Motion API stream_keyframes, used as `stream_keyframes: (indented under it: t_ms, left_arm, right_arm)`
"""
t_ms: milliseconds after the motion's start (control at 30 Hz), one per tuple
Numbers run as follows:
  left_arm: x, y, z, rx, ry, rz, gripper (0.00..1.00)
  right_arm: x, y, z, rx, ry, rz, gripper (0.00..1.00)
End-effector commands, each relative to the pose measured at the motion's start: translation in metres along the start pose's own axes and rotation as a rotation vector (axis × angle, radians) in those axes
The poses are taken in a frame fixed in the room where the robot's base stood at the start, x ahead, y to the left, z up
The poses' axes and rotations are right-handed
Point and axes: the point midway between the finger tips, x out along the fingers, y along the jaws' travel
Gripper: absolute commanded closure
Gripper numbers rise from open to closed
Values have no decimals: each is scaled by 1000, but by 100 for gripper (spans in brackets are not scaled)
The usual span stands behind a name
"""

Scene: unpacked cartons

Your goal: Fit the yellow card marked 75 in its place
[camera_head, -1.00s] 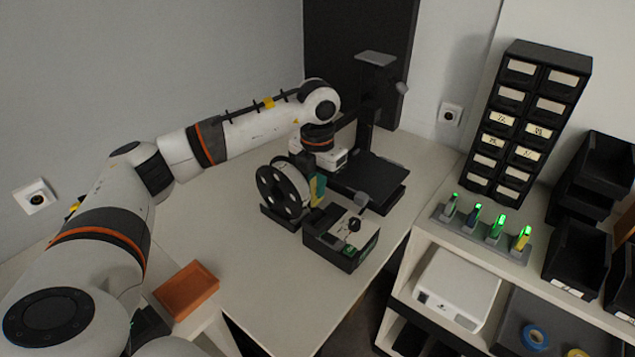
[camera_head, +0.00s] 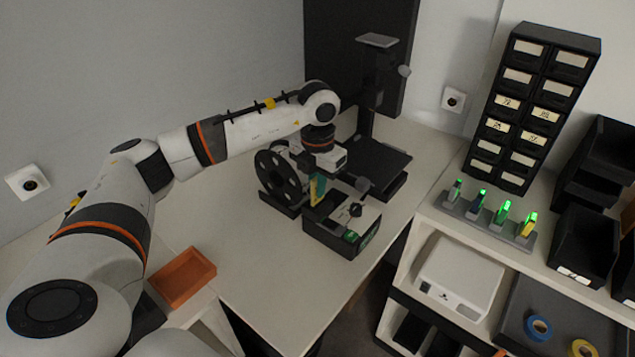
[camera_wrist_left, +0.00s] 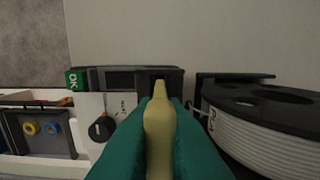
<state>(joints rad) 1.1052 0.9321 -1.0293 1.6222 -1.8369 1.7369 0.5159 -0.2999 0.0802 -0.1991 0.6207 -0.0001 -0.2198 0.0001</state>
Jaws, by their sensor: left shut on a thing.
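My left gripper (camera_head: 317,188) has teal fingers and points down beside the small device. In the left wrist view, the fingers (camera_wrist_left: 160,125) are shut on a narrow yellow card (camera_wrist_left: 160,135), seen nearly edge-on. Its number does not show. The black-and-white device (camera_head: 342,232) has a knob; in the wrist view its knob (camera_wrist_left: 102,129) and green OK label (camera_wrist_left: 76,80) lie left of the card. The card's tip overlaps the device's dark edge in that view; I cannot tell whether they touch. My right gripper is not in view.
A spool (camera_head: 275,178) stands close to the gripper; it fills the right of the wrist view (camera_wrist_left: 265,125). A black printer (camera_head: 375,170) stands behind. A grey rack (camera_head: 470,214) with several green-lit cards is on the right shelf. An orange tray (camera_head: 182,278) sits front left.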

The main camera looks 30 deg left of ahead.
Motion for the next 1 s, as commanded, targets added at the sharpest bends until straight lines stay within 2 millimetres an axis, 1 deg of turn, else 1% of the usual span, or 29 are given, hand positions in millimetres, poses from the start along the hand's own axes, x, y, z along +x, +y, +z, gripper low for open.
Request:
stream_keyframes:
  t_ms: [867, 900, 967, 1000]
  left_arm:
    - [28, 0, 0, 0, 0, 0, 100]
    - [27, 0, 0, 0, 0, 0, 86]
    - [26, 0, 0, 0, 0, 0, 76]
    - [26, 0, 0, 0, 0, 0, 70]
  right_arm:
    - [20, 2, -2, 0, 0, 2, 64]
    - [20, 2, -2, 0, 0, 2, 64]
    - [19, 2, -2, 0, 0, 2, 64]
    - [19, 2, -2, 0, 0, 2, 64]
